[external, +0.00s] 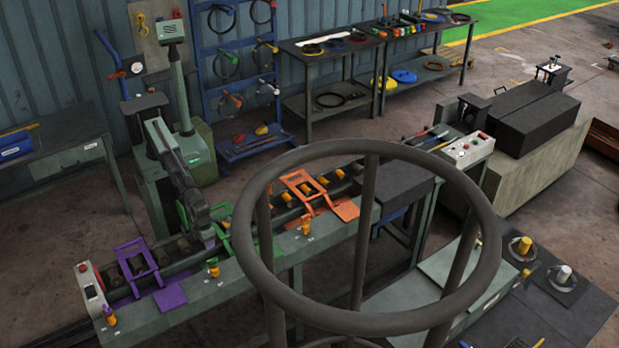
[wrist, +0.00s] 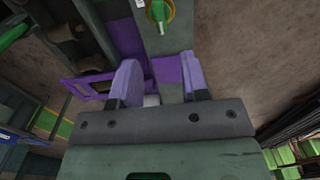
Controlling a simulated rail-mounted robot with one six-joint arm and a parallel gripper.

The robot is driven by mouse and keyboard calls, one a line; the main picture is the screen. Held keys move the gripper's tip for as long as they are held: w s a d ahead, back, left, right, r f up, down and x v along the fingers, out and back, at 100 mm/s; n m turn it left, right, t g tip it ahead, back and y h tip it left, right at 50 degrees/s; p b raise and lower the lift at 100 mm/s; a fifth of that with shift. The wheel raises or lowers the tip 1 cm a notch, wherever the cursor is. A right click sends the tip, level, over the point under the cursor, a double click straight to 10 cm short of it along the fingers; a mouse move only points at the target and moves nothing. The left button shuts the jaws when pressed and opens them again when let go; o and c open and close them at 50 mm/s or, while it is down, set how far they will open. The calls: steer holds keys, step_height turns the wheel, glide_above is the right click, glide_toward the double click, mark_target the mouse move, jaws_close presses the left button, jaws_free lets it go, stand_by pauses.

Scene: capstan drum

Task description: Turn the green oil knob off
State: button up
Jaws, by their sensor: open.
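The green knob (wrist: 158,12) shows at the top edge of the wrist view, a green handle on a round orange-yellow base, partly cut off by the frame. Its handle points roughly up and down in that picture. In the external view a small green-topped orange knob (external: 213,267) stands on the bench front, just below my gripper (external: 208,241). In the wrist view my gripper (wrist: 160,82) has its two purple fingers spread apart with nothing between them. The knob lies beyond the fingertips, apart from them.
An orange knob (external: 306,225) and a purple-side knob (external: 109,315) stand along the same bench edge. A purple bracket (external: 137,266), a green bracket and an orange bracket (external: 299,187) sit on the bench. A large dark handwheel (external: 250,240) blocks part of the external view.

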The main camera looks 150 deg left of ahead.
mark_target(212, 259)
step_height(212, 259, down, 11)
steer(key=b, duration=1.1)
steer(key=shift+f, duration=0.1)
jaws_close()
